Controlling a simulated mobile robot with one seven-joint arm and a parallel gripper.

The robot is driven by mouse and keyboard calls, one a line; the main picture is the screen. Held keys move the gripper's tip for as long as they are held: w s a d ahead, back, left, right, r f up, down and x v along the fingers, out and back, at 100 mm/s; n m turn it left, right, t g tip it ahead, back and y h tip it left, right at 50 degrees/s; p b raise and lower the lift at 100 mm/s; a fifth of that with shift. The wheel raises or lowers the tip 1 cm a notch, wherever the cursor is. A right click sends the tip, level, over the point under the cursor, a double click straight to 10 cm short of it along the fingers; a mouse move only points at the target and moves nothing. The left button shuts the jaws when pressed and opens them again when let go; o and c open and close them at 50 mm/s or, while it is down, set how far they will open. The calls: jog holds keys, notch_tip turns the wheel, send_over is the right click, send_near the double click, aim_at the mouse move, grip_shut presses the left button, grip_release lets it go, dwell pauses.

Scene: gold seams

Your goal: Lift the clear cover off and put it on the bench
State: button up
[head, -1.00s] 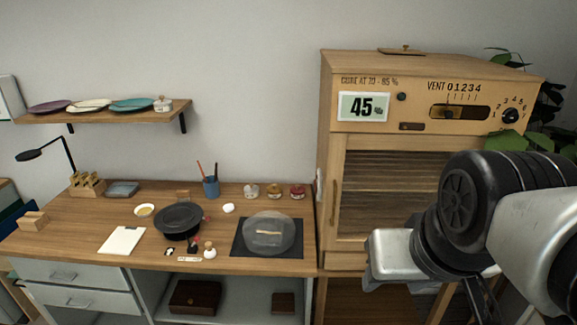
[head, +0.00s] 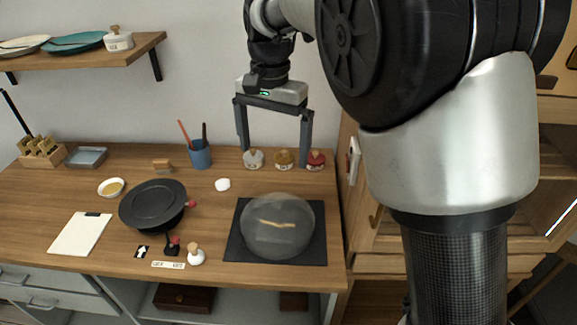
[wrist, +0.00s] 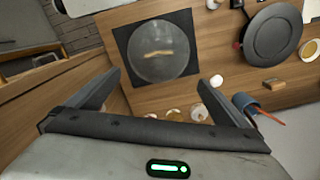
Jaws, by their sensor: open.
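The clear cover (head: 299,216) is a see-through dome standing on a dark square mat (head: 317,249) at the right end of the bench (head: 215,264). A thin gold-tan strip shows through it. In the wrist view the cover (wrist: 163,66) lies ahead of the fingers, on the mat (wrist: 125,36). My gripper (head: 273,151) is open and empty, pointing down above the back of the bench, behind the cover and apart from it. In the wrist view my gripper (wrist: 165,88) has its two fingers spread wide. Any knob on the cover is not clear.
Three small lidded jars (head: 284,159) stand behind the mat, below my gripper. A black lidded pan (head: 153,206), a white bowl (head: 111,187), a blue cup with tools (head: 200,154) and a clipboard (head: 80,234) are to the left. A wooden cabinet (head: 390,228) stands right.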

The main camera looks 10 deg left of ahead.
jog(key=f, duration=0.1)
jog(key=b, duration=0.1)
send_over(277, 202)
jog(key=f, duration=1.1)
jog(key=shift+a+f, duration=0.15)
jog(key=shift+a, duration=0.15)
jog(key=shift+d+f+b, duration=0.15)
jog(key=shift+f+b, duration=0.1)
jog(key=shift+f, duration=1.1)
jog(key=shift+d+f+b, duration=0.15)
jog(key=shift+f+b, duration=0.1)
jog(key=shift+f, duration=1.05)
jog(key=shift+c, duration=0.4)
